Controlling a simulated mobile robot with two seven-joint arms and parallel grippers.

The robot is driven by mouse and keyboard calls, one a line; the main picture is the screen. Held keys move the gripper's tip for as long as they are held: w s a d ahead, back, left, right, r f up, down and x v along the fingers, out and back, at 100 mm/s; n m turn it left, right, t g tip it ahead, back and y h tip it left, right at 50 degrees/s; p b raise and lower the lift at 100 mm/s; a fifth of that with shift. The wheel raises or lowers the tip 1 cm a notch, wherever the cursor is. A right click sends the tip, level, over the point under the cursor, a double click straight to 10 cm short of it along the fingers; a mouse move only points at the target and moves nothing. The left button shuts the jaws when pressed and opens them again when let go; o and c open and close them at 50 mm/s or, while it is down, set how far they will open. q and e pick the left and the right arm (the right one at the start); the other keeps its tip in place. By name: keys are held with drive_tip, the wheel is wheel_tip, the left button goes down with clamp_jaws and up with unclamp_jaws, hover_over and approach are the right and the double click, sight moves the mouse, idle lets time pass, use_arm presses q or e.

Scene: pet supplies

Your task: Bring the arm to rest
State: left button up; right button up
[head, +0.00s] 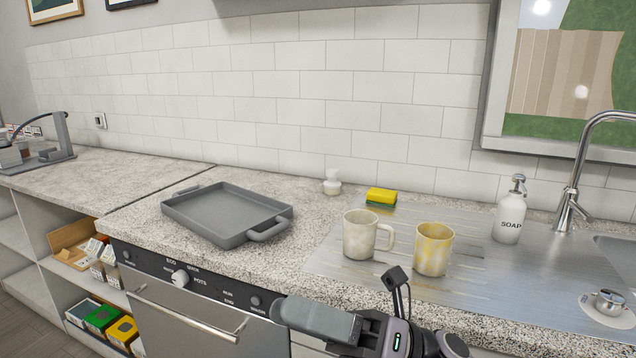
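My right gripper (292,312) shows at the bottom of the head view, low in front of the counter edge and the dishwasher front. Its grey finger part points left, and I see it from the side, so I cannot tell whether it is open or shut. No held object shows at it. It appears apart from the mugs on the counter. My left gripper is not in view.
A grey tray (215,209) sits on the granite counter. A white mug (359,236) and a yellow-stained mug (433,250) stand on the metal drainboard, near a sponge (381,197), soap bottle (508,212) and faucet (577,170). The dishwasher (185,310) is below.

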drive_tip(key=w+d+f+m+t+h+p, duration=0.15)
drive_tip(key=d+f+m+t+h, duration=0.35)
drive_tip(key=m, duration=0.5)
drive_tip(key=w+d+f+m+t+h, duration=0.2)
drive_tip(key=f+m+t+h, duration=0.25)
drive_tip(key=m+t, duration=0.45)
drive_tip(key=w+d+f+m+t+h+p, duration=0.1)
drive_tip(key=d+f+m+t+h, duration=0.35)
drive_tip(key=m, duration=0.65)
drive_tip(key=s+d+f+m+g+h, duration=0.2)
drive_tip(key=s+d+f+m, duration=0.1)
drive_tip(key=f, duration=0.4)
drive_tip(key=s+d+f+m+g+h+p, duration=0.1)
drive_tip(key=s+d+f+m+g+h, duration=0.1)
drive_tip(key=s+f, duration=0.5)
drive_tip(key=s+d+f+m+g+h, duration=0.3)
drive_tip(key=s+d+f+m, duration=0.2)
drive_tip(key=f+m, duration=0.2)
drive_tip(key=shift+s+d, duration=0.15)
drive_tip(key=shift+d, duration=0.1)
drive_tip(key=shift+f, duration=0.1)
